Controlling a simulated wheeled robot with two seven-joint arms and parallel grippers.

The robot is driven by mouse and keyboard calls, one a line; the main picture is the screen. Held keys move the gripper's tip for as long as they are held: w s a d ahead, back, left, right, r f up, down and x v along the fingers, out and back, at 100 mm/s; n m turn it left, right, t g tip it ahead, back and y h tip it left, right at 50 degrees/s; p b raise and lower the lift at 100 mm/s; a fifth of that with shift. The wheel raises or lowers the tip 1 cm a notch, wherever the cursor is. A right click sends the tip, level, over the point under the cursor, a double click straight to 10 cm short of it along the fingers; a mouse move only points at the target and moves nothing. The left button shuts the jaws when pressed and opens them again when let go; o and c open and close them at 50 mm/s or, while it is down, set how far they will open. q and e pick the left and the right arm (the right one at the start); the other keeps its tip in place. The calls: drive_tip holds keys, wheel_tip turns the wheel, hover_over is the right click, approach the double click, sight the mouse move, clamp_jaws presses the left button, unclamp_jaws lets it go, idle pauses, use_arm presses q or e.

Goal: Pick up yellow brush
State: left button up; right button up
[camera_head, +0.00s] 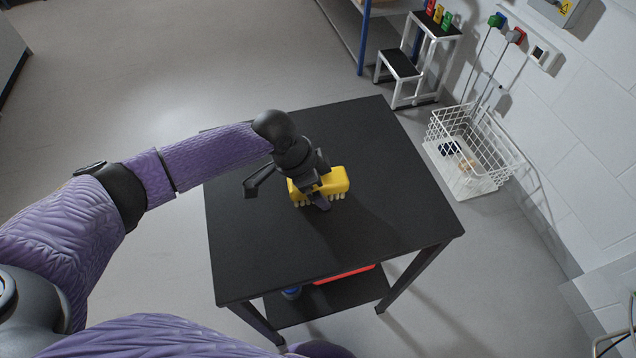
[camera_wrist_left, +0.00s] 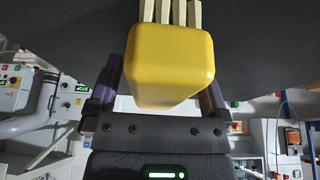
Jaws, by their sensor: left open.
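The yellow brush (camera_head: 336,181) lies on the black table (camera_head: 390,215), with pale bristle tufts along its near lower side. My left gripper (camera_head: 316,198) is over the left part of the brush and hides some of it. In the left wrist view the yellow block of the brush (camera_wrist_left: 170,65) sits between the two fingers of my open left gripper (camera_wrist_left: 165,95), with its bristles at the top of the picture. I cannot tell whether the fingers touch it. My right gripper is not in view.
The tabletop around the brush is clear. A lower shelf holds a red thing (camera_head: 343,274) and a blue thing (camera_head: 291,293). A white wire basket (camera_head: 470,150) and a white step stool (camera_head: 418,62) stand on the floor beyond the table.

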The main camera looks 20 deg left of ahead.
use_arm(q)
drive_tip(key=shift+c, duration=0.3)
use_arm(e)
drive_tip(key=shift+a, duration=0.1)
use_arm(q)
drive_tip(key=c, duration=1.2)
drive_tip(key=shift+r, duration=0.1)
drive_tip(key=shift+c, duration=0.2)
wheel_tip(320, 180, up, 10)
drive_tip(key=p, duration=0.3)
drive_tip(key=shift+r+p, duration=0.2)
drive_tip(key=shift+p, duration=0.2)
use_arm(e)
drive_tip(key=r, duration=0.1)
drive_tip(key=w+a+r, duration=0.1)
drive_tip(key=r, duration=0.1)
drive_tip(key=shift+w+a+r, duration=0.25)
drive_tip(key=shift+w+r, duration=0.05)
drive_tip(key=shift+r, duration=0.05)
